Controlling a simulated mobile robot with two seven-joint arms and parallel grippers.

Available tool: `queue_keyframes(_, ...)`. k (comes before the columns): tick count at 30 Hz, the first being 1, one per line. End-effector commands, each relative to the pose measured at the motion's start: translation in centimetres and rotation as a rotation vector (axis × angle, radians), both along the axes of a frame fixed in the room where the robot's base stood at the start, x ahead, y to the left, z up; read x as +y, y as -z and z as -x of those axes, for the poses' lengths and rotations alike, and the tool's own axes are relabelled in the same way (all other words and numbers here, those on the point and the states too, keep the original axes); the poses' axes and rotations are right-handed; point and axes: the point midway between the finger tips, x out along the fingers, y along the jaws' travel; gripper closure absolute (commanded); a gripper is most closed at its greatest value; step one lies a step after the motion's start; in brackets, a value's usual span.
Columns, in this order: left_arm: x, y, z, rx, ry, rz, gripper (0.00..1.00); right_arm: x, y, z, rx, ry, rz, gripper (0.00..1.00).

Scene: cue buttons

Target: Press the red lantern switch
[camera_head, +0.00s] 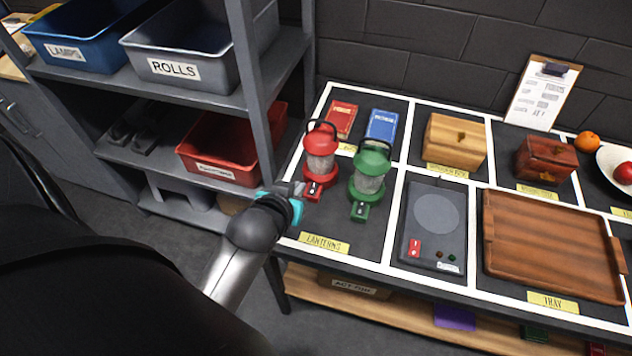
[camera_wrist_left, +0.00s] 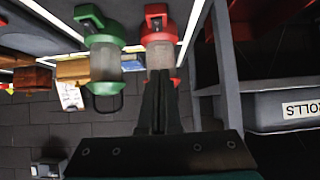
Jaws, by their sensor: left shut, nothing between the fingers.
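The red lantern (camera_head: 320,143) stands upright on the table, with its red switch block (camera_head: 313,191) low at its front. The green lantern (camera_head: 369,170) stands to its right, with a green switch block (camera_head: 360,211). My left gripper (camera_head: 299,188) is shut and empty, just left of the red switch block; I cannot tell whether it touches. In the left wrist view, which is upside down, the shut fingers (camera_wrist_left: 161,82) overlap part of the red lantern (camera_wrist_left: 160,35), and its switch block (camera_wrist_left: 156,17) shows beyond the fingertips. My right gripper is not in view.
Behind the lanterns lie a red book (camera_head: 341,119) and a blue book (camera_head: 382,125). A dark device (camera_head: 433,228) and a wooden tray (camera_head: 548,245) lie to the right.

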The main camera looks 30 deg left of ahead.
Motion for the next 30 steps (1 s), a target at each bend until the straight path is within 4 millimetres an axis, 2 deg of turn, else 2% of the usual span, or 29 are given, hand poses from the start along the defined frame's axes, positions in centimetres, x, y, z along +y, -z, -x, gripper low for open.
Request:
queue_keyframes(11,0.0,0.5,-0.5,0.001,0.002,0.001,1.0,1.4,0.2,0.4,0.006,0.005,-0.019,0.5)
queue_keyframes(30,1.9,6.7,-8.0,0.004,0.001,0.002,1.0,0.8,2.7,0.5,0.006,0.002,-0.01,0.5)
